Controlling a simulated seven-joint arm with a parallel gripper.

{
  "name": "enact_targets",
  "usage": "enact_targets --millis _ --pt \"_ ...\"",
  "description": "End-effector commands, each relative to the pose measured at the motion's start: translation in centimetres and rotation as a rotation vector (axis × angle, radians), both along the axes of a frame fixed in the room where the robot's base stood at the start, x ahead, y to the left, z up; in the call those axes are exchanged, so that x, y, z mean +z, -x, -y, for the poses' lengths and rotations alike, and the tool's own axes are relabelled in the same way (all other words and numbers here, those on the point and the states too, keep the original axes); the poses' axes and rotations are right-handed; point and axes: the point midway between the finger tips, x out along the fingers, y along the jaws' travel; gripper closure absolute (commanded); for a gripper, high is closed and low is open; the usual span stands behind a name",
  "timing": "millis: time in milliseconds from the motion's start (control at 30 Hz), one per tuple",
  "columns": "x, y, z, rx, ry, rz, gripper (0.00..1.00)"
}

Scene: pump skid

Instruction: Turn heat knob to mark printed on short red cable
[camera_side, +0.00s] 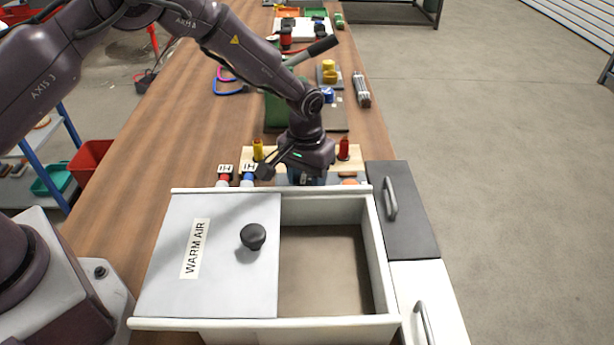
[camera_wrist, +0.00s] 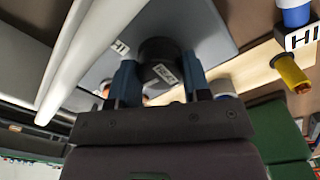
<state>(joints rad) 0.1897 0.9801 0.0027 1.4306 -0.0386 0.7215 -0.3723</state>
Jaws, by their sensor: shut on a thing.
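My gripper (camera_wrist: 160,82) is shut on a dark round knob (camera_wrist: 158,50), with one blue finger on each side of it. The knob carries a small white label, too small to read surely, and sits at a grey panel (camera_wrist: 212,30). In the side view my gripper (camera_side: 307,178) is low behind the white box, and its own wrist hides the held knob. Left of it stand a red cable end (camera_side: 224,181) and a blue cable end (camera_side: 247,181). Each has a white tag with black letters. Which cable is shorter is not clear.
The white box (camera_side: 377,270) in front has a sliding lid marked WARM AIR with a black knob (camera_side: 253,236). A yellow cylinder (camera_side: 257,150) and a red one (camera_side: 344,150) stand close to my wrist. The wooden bench (camera_side: 180,125) is clear further left.

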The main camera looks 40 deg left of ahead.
Motion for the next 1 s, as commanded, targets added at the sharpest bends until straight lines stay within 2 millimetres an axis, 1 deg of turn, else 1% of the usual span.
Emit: enact_targets --millis 600,800,1000 --pt "0.10 -0.12 -0.05 -0.579 0.001 0.002 0.80" --pt "0.09 -0.12 -0.02 -0.740 0.000 0.002 0.80" --pt "0.07 -0.11 -0.05 -0.858 0.000 0.001 0.80"
